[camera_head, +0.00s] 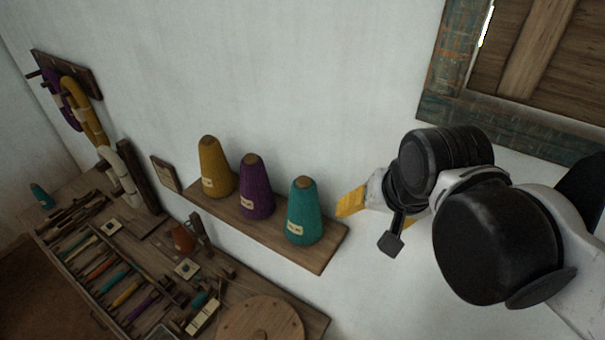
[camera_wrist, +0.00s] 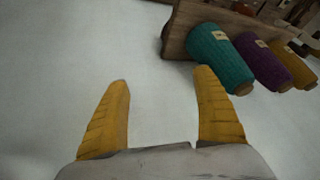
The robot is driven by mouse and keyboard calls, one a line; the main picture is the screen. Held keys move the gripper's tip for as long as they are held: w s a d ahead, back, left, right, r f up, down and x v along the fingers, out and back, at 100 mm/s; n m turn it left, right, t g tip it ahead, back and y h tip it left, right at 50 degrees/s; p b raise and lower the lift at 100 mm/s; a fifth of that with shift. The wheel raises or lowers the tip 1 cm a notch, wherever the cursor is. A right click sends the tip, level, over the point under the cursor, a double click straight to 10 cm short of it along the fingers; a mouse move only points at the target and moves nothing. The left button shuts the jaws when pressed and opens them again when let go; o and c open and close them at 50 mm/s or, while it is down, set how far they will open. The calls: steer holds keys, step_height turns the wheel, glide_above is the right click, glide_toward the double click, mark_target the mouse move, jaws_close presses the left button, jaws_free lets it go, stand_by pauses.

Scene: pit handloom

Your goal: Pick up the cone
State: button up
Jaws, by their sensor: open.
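Three thread cones stand upright in a row on a wooden wall shelf: a yellow cone (camera_head: 214,168), a purple cone (camera_head: 256,188) and a teal cone (camera_head: 302,212), each with a pale label. In the wrist view the teal cone (camera_wrist: 220,58) is nearest, with the purple cone (camera_wrist: 262,62) and the yellow cone (camera_wrist: 298,68) beyond it. My gripper (camera_wrist: 163,95) is open, with nothing between its yellow fingers. In the head view my gripper (camera_head: 352,202) is to the right of the teal cone, apart from it; my wrist partly hides the fingers.
The wooden shelf (camera_head: 328,247) is fixed to the white wall. Below it a bench holds a tray of several bobbins and tools (camera_head: 110,275) and a round wooden disc (camera_head: 262,322). Yarn hanks (camera_head: 85,110) hang at left. A wooden window frame (camera_head: 440,75) is at upper right.

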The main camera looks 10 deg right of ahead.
steer(key=w+a+r+m+g+p, duration=0.1)
steer(key=w+a+r+m+p, duration=0.1)
steer(key=r, duration=0.3)
steer(key=w+a+r+m+g+p, duration=0.1)
steer(key=w+a+r+m+p, duration=0.1)
steer(key=r+p, duration=0.15)
steer(key=r+m+g, duration=0.1)
steer(key=m+g, duration=0.2)
steer(key=m, duration=0.3)
glide_above(304, 179)
steer(key=d, duration=0.1)
steer(key=shift+s+d+b, duration=0.1)
steer(key=shift+s+b, duration=0.25)
steer(key=shift+f, duration=0.1)
steer(key=f, duration=0.4)
steer(key=shift+a+f, duration=0.2)
steer(key=shift+f, duration=0.2)
steer(key=f, duration=0.3)
steer(key=f+p, duration=0.1)
steer(key=f, duration=0.1)
steer(key=shift+w+a, duration=0.35)
steer(key=shift+a, duration=0.05)
steer(key=shift+f, duration=0.35)
steer(key=shift+s, duration=0.1)
steer(key=c, duration=1.6)
